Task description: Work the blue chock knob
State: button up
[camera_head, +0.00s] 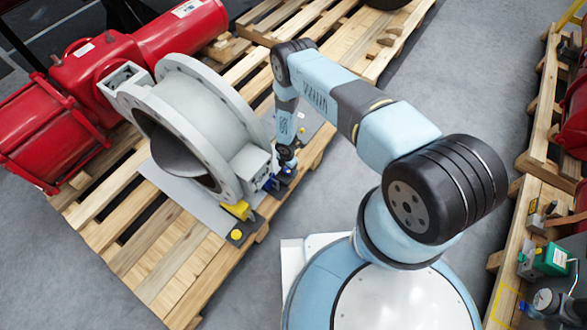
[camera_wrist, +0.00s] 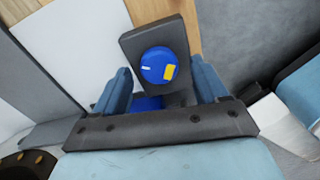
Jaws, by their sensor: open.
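The blue chock knob (camera_wrist: 158,64) is a round blue disc with a yellow patch and a small white mark, on a dark grey plate (camera_wrist: 140,43) in the wrist view. My gripper (camera_wrist: 160,80) is open, with one blue finger on each side of the plate's lower part. The fingers do not visibly touch the knob. A blue block (camera_wrist: 147,103), seemingly the chock, shows between the fingers. In the head view my gripper (camera_head: 287,158) is at the pallet edge beside the blue chock (camera_head: 270,184); the knob cannot be made out there.
The grey flanged valve body (camera_head: 205,120) stands on a wooden pallet (camera_head: 170,260), joined to a red actuator (camera_head: 100,75). A yellow chock (camera_head: 239,210) with a yellow knob (camera_head: 237,235) sits nearer the camera. Another pallet is at the right; grey floor lies between.

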jog(key=shift+f, duration=0.45)
jog(key=shift+c, duration=0.4)
